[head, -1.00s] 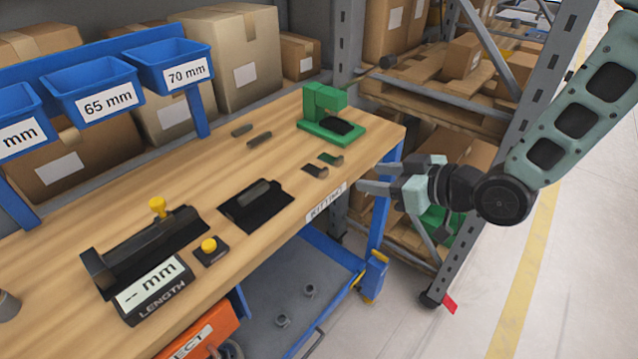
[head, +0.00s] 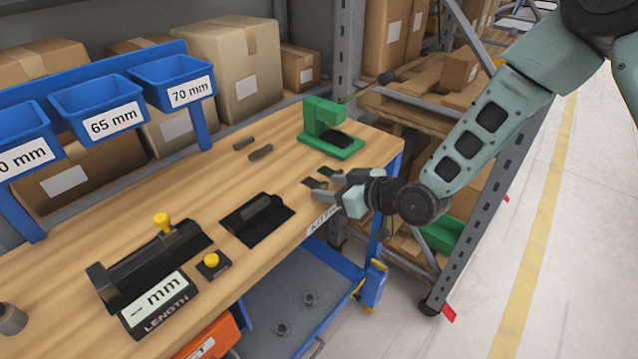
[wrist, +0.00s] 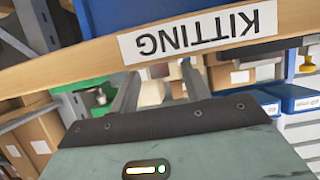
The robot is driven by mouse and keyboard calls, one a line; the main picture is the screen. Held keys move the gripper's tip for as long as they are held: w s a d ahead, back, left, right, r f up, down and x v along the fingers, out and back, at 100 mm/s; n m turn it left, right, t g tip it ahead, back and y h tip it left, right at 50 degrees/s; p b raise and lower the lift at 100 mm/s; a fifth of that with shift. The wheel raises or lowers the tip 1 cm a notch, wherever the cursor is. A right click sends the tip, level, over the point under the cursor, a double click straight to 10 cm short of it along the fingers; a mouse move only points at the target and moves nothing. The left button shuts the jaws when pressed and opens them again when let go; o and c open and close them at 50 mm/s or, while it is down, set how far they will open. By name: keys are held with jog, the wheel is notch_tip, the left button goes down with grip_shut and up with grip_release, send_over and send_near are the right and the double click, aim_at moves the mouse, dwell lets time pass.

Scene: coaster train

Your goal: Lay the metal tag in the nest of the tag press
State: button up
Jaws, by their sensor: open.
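The green tag press (head: 322,112) stands at the far right end of the workbench, with a dark nest area (head: 337,139) on its base. Two small dark flat pieces lie on the bench in front of it; one shows as a dark, green-edged piece (head: 327,172), partly hidden by my gripper. I cannot tell for sure which is the metal tag. My gripper (head: 318,187) is open and empty at the bench's right front edge, its fingers pointing left near these pieces. In the wrist view my spread fingers (wrist: 160,78) face the bench edge with nothing between them.
A black fixture with a dark block (head: 256,218) and a length gauge (head: 150,265) with a yellow knob lie to the left. Two dark bars (head: 260,152) lie behind. Labelled blue bins (head: 105,108) hang at the back left. The KITTING label (wrist: 200,32) marks the front edge.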

grip_shut()
jog(key=shift+r, duration=0.15)
